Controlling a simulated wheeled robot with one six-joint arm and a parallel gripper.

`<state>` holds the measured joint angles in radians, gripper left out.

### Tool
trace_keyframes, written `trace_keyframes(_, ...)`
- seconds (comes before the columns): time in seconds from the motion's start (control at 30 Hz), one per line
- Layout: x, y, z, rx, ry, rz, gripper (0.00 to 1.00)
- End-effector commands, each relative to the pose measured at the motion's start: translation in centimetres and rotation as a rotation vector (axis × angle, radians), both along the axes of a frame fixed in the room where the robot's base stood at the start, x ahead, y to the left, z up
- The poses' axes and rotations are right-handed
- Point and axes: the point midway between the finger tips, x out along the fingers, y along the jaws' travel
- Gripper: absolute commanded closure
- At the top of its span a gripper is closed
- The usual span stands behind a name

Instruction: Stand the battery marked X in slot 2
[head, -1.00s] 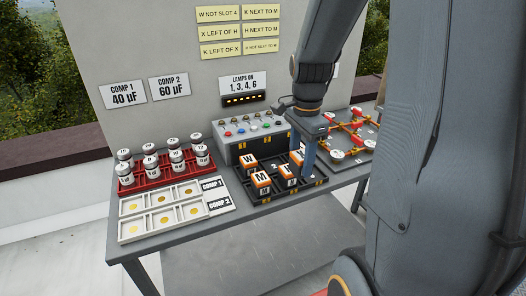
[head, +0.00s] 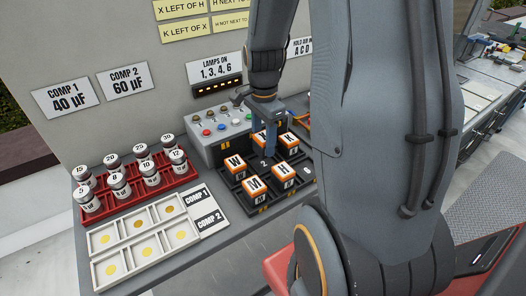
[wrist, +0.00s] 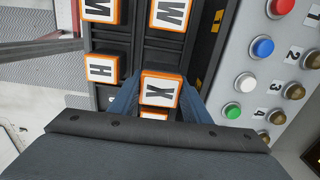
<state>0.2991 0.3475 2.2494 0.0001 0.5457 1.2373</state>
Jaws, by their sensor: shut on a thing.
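The battery marked X (wrist: 159,91), orange with a white top, sits between the fingers of my gripper (wrist: 157,98) in the wrist view. My gripper (head: 269,143) is shut on it over the back part of the black battery tray (head: 223,181) in the head view. A "2" label shows on the tray just in front of the gripper. W (head: 235,164), M (head: 254,187), H (head: 283,175) and K (head: 290,142) batteries stand around it. The fingers hide most of X in the head view. I cannot tell how high X is above the tray floor.
A grey switch box (head: 222,126) with coloured buttons stands close behind the tray. A red rack (head: 141,193) of capacitors and a white compartment tray (head: 123,251) are on the left. Clue cards hang on the wall.

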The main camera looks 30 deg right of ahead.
Motion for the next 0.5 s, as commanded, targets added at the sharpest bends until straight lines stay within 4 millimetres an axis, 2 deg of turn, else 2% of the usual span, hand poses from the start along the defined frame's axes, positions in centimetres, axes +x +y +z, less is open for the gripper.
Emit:
trace_keyframes(0.13, 0.0, 0.0, -0.9, 0.000, 0.000, 0.000, 0.88)
trace_keyframes(0.4, 0.0, 0.0, -4.1, 0.000, 0.000, 0.000, 0.88)
trace_keyframes(0.5, 0.0, 0.0, -4.6, 0.000, 0.000, 0.000, 0.88)
